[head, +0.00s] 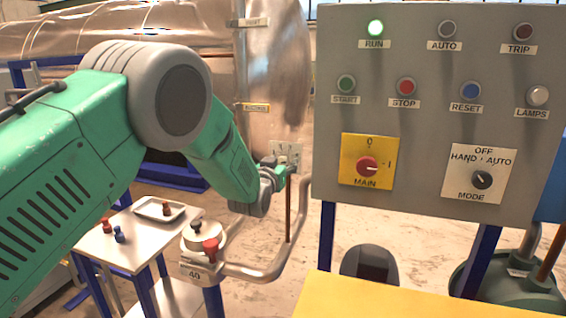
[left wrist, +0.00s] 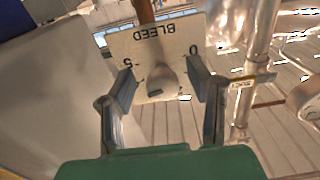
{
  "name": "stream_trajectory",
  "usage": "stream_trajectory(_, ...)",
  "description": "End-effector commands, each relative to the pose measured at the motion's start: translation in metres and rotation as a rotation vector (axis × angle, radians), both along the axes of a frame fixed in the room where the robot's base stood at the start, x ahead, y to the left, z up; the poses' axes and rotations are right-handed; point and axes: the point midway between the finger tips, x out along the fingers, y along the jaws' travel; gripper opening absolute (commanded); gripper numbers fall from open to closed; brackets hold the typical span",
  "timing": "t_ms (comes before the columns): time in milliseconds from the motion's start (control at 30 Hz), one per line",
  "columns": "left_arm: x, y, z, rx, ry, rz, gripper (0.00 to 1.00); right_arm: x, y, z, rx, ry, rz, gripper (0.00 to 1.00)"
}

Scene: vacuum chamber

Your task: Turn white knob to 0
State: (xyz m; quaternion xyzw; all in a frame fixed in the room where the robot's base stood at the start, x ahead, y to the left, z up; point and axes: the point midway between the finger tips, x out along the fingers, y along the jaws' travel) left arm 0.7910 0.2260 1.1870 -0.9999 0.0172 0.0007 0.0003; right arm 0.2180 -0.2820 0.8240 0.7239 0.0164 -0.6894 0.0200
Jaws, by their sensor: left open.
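The white knob (left wrist: 167,74) sits on a pale plate marked BLEED (left wrist: 122,44), with 5 and 0 printed at either side. The plate, seen upside down in the left wrist view, also shows small in the head view (head: 289,149). My left gripper (left wrist: 163,84) is open, with one finger on each side of the knob. I cannot tell whether the fingers touch it. In the head view my left gripper (head: 279,169) is at the plate and hides most of the knob. The exact setting of the knob is unclear. My right gripper is not in view.
A grey control panel (head: 420,120) with a red MAIN knob (head: 367,167) and black MODE knob (head: 482,180) stands close on the right. A steel chamber (head: 200,45) is behind. A bent pipe (head: 262,273) and a small white table (head: 128,245) are below.

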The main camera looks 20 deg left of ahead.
Motion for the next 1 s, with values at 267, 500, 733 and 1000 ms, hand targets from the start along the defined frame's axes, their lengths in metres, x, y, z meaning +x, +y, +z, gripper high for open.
stream_trajectory(267, 0.0023, 0.0003, 0.0001, 0.0, 0.0, 0.001, 0.46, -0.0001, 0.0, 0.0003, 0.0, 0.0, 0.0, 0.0)
stream_trajectory(500, 0.0023, 0.0002, -0.0001, 0.0, 0.0, 0.0, 0.0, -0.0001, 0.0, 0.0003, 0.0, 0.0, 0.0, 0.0)
stream_trajectory(733, 0.0023, 0.0002, -0.0004, -0.011, 0.0, 0.0, 0.0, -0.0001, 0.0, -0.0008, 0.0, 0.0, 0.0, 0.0)
stream_trajectory(1000, 0.0022, 0.0008, -0.0018, -0.122, 0.005, 0.002, 0.0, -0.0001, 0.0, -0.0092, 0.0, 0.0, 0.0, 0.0)
